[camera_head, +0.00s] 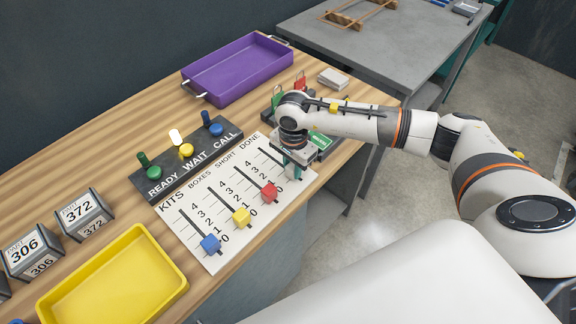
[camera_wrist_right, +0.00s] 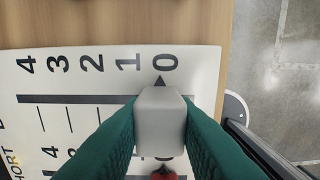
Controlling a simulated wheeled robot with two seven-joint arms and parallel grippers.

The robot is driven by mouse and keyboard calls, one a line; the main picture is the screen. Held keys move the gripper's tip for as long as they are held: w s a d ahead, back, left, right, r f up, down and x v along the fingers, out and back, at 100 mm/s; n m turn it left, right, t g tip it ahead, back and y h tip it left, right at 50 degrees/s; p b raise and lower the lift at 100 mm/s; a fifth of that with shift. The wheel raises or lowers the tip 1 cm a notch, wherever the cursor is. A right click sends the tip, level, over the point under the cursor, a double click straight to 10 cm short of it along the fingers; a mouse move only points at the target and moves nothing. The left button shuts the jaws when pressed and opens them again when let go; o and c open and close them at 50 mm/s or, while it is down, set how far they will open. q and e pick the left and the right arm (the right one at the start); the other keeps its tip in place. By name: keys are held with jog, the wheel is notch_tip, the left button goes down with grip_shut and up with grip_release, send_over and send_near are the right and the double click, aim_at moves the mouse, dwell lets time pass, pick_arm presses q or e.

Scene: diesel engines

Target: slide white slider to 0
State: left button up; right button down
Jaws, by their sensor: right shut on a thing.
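The white slider (camera_head: 292,173) sits at the near end of the DONE slot on the white scale board (camera_head: 199,243). In the right wrist view the white slider (camera_wrist_right: 160,124) is a pale block with a dark pointer directly beside the printed 0. My right gripper (camera_head: 294,167) is over that end of the board. In the right wrist view its green fingers (camera_wrist_right: 160,140) are shut on the white slider, one on each side. The slot (camera_wrist_right: 75,99) runs from the slider toward the 4. My left gripper is not in view.
Blue (camera_head: 210,243), yellow (camera_head: 241,217) and red (camera_head: 269,192) sliders stand in the neighbouring slots. The button panel (camera_head: 167,175) and purple tray (camera_head: 236,68) are behind, and a yellow tray (camera_head: 50,300) is at the left. The table edge is close beside the slider.

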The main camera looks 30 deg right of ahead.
jog(key=shift+s+d+f, duration=0.15)
jog(key=shift+s+d, duration=0.05)
jog(key=shift+s, duration=0.2)
jog(key=c, duration=1.3)
grip_release()
jog(key=shift+s, duration=0.1)
jog(key=shift+o, duration=0.7)
jog(key=shift+r, duration=0.45)
pick_arm(q)
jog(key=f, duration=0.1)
jog(key=b, duration=0.1)
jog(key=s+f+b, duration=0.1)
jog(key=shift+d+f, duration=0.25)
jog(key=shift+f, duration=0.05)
pick_arm(e)
notch_tip(320, 180, up, 11)
jog(key=shift+r, duration=0.2)
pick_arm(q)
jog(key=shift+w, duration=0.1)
